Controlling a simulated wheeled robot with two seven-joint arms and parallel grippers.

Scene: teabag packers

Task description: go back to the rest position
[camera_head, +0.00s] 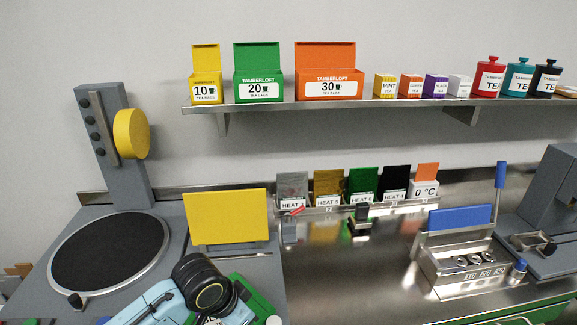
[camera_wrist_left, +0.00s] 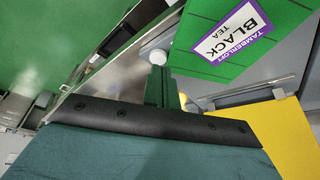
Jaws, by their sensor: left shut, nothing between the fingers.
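My left arm comes in at the bottom of the head view, light blue with a black round joint. My left gripper shows in the left wrist view as dark fingers (camera_wrist_left: 162,85) close together, shut with nothing between them. A green panel labelled "Tamberloft Black Tea" (camera_wrist_left: 238,35) lies beyond them at the upper right of that view. My right gripper is not in view.
A grey machine with a round dark plate (camera_head: 108,253) and a yellow panel (camera_head: 227,216) stand left. A shelf (camera_head: 330,104) holds tea boxes and canisters. A blue-lidded metal fixture (camera_head: 478,274) stands right. The steel counter (camera_head: 345,280) has bare room in the middle.

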